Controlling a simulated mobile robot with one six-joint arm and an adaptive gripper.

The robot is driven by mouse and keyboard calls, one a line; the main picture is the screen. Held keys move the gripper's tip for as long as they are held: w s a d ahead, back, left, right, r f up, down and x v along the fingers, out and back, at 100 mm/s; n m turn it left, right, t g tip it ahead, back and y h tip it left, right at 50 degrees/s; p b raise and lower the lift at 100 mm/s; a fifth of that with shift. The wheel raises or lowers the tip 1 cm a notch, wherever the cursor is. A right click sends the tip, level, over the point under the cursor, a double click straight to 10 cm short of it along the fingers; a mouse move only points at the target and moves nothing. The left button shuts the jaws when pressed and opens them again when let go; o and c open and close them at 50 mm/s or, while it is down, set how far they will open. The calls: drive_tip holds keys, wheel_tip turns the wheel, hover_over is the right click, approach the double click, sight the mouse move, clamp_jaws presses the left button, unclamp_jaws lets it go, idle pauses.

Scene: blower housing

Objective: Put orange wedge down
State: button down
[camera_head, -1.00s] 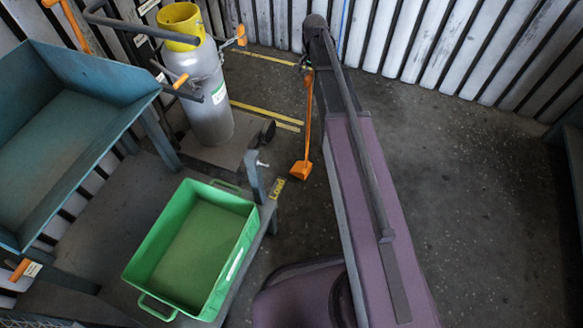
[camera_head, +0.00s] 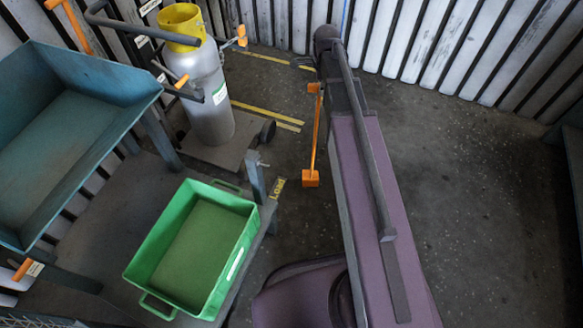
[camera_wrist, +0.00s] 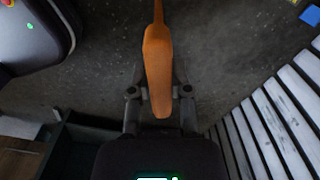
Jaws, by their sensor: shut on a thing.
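The orange wedge (camera_wrist: 158,62) is in the jaws of my gripper (camera_wrist: 159,92) in the wrist view, with one finger on each side of its wide end. Its narrow end runs away towards the top of the picture. In the head view the orange wedge (camera_head: 315,135) hangs as a long thin piece with a block at its lower end, beside the far end of my arm. Dark floor shows behind it. My gripper is mostly hidden by my arm in the head view.
A green tray (camera_head: 241,258) stands on a grey table (camera_head: 95,215) at the lower left. A blue-grey bin (camera_head: 28,215) and a gas cylinder (camera_head: 208,95) with a yellow top are beyond it. Slatted walls (camera_head: 440,40) bound the dark floor (camera_head: 480,190), clear at the right.

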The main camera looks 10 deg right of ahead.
drive_tip(key=s+m, duration=0.1)
drive_tip(key=m, duration=0.1)
drive_tip(key=s+m, duration=0.1)
drive_tip(key=m, duration=0.1)
drive_tip(key=shift+s+d+r, duration=0.15)
drive_tip(key=shift+d, duration=0.05)
drive_tip(key=shift+a, duration=0.1)
idle(0.4)
